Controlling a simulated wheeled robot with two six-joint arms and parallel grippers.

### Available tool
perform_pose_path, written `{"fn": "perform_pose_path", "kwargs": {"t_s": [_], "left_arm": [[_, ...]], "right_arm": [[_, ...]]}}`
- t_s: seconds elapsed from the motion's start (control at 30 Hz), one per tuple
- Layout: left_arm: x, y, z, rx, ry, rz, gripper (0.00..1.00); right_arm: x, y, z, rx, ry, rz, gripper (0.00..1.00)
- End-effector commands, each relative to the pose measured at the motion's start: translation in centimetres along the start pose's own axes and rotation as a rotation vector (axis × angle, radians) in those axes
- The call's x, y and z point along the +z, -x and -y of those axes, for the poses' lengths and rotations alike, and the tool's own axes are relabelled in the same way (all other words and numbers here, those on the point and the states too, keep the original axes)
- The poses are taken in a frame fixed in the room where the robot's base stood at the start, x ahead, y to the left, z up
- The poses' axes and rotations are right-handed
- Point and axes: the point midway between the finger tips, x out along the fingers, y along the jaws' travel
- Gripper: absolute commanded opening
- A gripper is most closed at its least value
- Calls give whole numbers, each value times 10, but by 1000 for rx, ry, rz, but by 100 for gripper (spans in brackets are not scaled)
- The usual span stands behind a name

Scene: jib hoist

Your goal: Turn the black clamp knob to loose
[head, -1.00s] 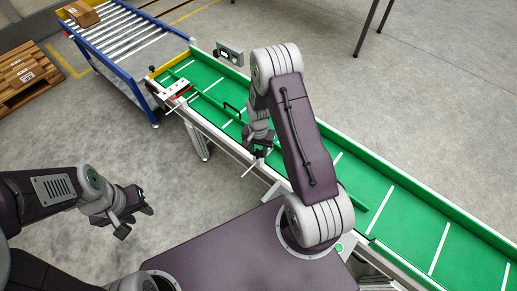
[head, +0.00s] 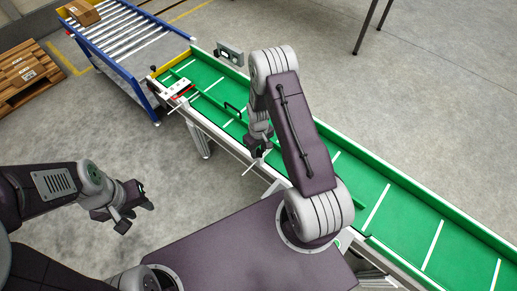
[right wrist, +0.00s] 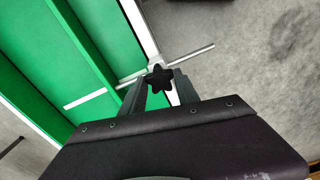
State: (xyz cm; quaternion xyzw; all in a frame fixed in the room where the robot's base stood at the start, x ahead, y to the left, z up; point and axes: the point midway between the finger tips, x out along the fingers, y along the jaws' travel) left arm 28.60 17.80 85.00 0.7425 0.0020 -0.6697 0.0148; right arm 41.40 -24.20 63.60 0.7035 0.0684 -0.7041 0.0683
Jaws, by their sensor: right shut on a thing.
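The black clamp knob (right wrist: 160,78) is star-shaped and shows in the right wrist view between the two fingers of my right gripper (right wrist: 161,88). The gripper is shut on it. A thin silver rod (right wrist: 193,56) runs crosswise behind the knob. In the head view my right gripper (head: 258,148) is at the near edge of the green conveyor, where the arm and fingers hide the knob. My left gripper (head: 132,204) is over the floor at the left, away from the conveyor, with its fingers apart and nothing visible between them.
The green conveyor (head: 432,244) runs diagonally, with white cross lines and raised side rails. A blue-framed roller table (head: 122,36) carrying a carton (head: 84,12) stands at its far end. A wooden pallet (head: 27,77) lies at the left. The floor around my left gripper is clear.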

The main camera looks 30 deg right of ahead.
Motion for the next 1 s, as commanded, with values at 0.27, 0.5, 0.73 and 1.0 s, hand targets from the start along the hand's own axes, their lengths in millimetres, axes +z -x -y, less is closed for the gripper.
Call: {"fn": "perform_pose_path", "kwargs": {"t_s": [0.27, 0.5, 0.73, 1.0], "left_arm": [[-1, 7, 0, 0, 0, 0, 36], [-1, 12, 0, 0, 0, 0, 36], [-2, 15, 0, 0, 0, 0, 36], [-2, 18, 0, 0, 0, 0, 36]], "right_arm": [[-1, 1, 0, 1, 261, -2, 0], [-1, 1, 0, 1, 489, -2, 0], [-1, 1, 0, 1, 701, -2, 0], [-1, 1, 0, 2, 908, -2, 0]]}}
